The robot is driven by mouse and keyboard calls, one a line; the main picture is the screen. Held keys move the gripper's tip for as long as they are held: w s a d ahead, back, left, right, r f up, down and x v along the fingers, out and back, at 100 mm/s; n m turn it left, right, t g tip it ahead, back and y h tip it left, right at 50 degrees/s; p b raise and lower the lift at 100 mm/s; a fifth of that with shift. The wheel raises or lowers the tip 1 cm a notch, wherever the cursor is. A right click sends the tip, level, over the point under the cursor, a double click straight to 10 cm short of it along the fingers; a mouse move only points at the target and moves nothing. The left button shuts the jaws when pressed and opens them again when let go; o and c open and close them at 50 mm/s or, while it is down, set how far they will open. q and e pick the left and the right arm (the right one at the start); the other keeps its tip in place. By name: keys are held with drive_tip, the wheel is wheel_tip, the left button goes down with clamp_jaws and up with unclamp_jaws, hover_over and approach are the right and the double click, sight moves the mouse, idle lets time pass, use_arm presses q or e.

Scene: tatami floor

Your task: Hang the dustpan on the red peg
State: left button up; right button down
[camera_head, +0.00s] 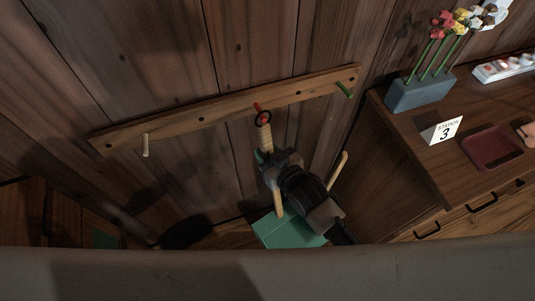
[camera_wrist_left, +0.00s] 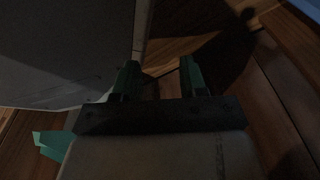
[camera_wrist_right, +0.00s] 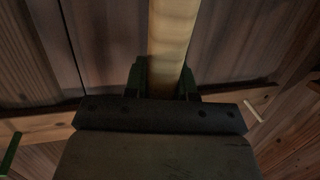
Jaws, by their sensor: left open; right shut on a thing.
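The dustpan has a green pan (camera_head: 285,231) hanging low and a pale wooden handle (camera_head: 265,138) with a dark ring (camera_head: 264,118) at its top. My right gripper (camera_head: 268,160) is shut on the handle below the ring; the right wrist view shows the handle (camera_wrist_right: 172,40) between its fingers. The red peg (camera_head: 258,107) is on the wooden wall rail. The ring overlaps the peg's lower end in the head view; I cannot tell whether it is around it. My left gripper (camera_wrist_left: 160,76) is open and empty, outside the head view.
The rail (camera_head: 200,119) also carries a cream peg (camera_head: 146,146) at left and a green peg (camera_head: 344,89) at right. A wooden cabinet (camera_head: 410,165) stands at right with a flower planter (camera_head: 420,92), station card (camera_head: 441,130) and red tray (camera_head: 493,148). Another pale stick (camera_head: 338,171) is right of my arm.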

drive_tip(key=shift+w+a+b, duration=0.25)
drive_tip(key=shift+w+b, duration=0.25)
drive_tip(key=shift+w, duration=0.2)
drive_tip(key=shift+w+a+f, duration=0.2)
drive_tip(key=shift+w+f, duration=0.1)
drive_tip(key=shift+w, duration=0.3)
drive_tip(key=shift+w+f, duration=0.15)
use_arm(q)
drive_tip(key=w+r, duration=0.1)
drive_tip(key=w, duration=0.1)
drive_tip(key=w+d+r, duration=0.1)
drive_tip(key=shift+w+r, duration=0.2)
drive_tip(key=shift+w, duration=0.2)
drive_tip(key=shift+w+r, duration=0.1)
drive_tip(key=shift+w, duration=0.1)
